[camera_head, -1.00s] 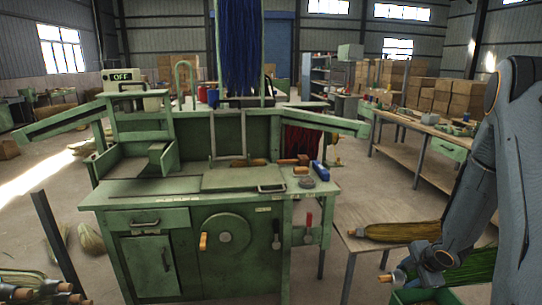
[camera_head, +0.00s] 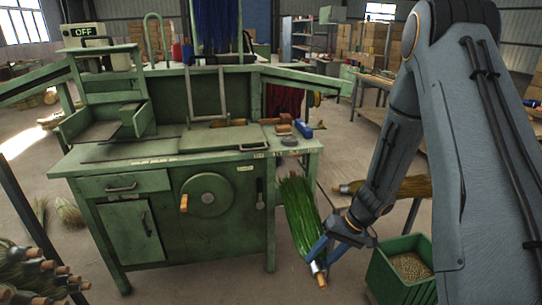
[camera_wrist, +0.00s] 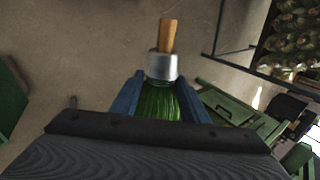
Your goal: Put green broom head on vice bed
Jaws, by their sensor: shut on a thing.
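The green broom head (camera_head: 301,215) is in my gripper (camera_head: 328,252), in front of the right corner of the green machine. Its bristles point up and left, and its wooden stub points down. In the wrist view, my blue fingers (camera_wrist: 160,98) are shut on either side of the green bristles (camera_wrist: 157,104), just below the metal collar (camera_wrist: 163,66). The wooden stub (camera_wrist: 168,36) sticks out beyond. The flat green plate on the machine's bench, seemingly the vice bed (camera_head: 225,139), looks empty and lies up and left of the broom head.
A green bin of grain-like pieces (camera_head: 392,283) stands at lower right. Another, brownish broom head (camera_head: 390,187) lies on a side table. Several broom heads fill the lower left corner.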

